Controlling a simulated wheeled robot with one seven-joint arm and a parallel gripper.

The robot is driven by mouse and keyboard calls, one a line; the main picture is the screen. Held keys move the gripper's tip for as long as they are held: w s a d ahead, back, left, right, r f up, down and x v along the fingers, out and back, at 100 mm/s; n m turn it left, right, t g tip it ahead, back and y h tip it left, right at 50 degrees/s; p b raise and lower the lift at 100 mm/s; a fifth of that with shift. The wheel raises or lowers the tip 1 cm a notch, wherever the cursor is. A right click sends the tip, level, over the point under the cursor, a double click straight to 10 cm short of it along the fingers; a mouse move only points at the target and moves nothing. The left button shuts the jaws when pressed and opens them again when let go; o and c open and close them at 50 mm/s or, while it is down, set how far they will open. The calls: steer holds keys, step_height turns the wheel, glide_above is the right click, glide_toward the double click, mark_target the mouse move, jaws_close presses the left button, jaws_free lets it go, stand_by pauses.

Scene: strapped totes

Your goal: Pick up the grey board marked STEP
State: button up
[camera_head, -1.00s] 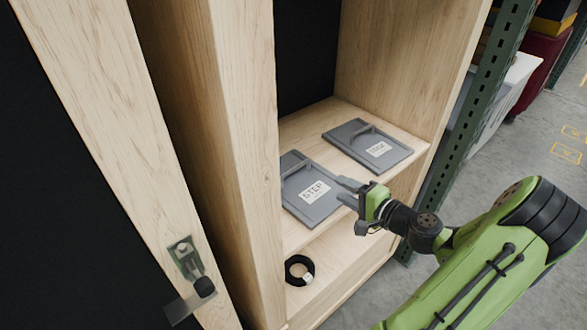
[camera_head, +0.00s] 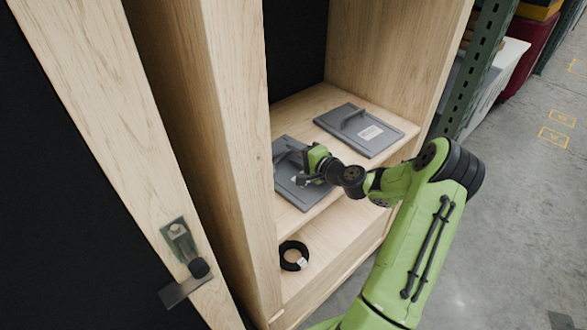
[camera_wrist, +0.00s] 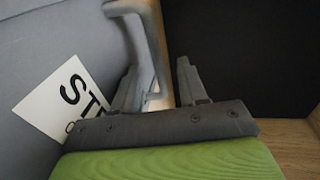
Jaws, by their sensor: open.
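The grey board marked STEP (camera_head: 302,199) lies flat on the upper shelf of the wooden cabinet. My gripper (camera_head: 292,165) is over it and hides its label and most of its handle in the head view. In the wrist view the board (camera_wrist: 45,50) fills the left side, with part of its white label showing "ST". Its grey loop handle (camera_wrist: 148,50) stands up from it. My gripper (camera_wrist: 158,78) is open there, and the handle appears between its two fingers; I cannot tell whether either finger touches it.
A second grey board (camera_head: 366,130) with a handle and label lies farther back on the same shelf (camera_head: 312,102). A black coil (camera_head: 293,256) lies on the level below. An open door with a latch (camera_head: 186,262) is at left, and a green rack post (camera_head: 478,70) is at right.

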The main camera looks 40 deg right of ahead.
jaws_close()
stand_by(0.3)
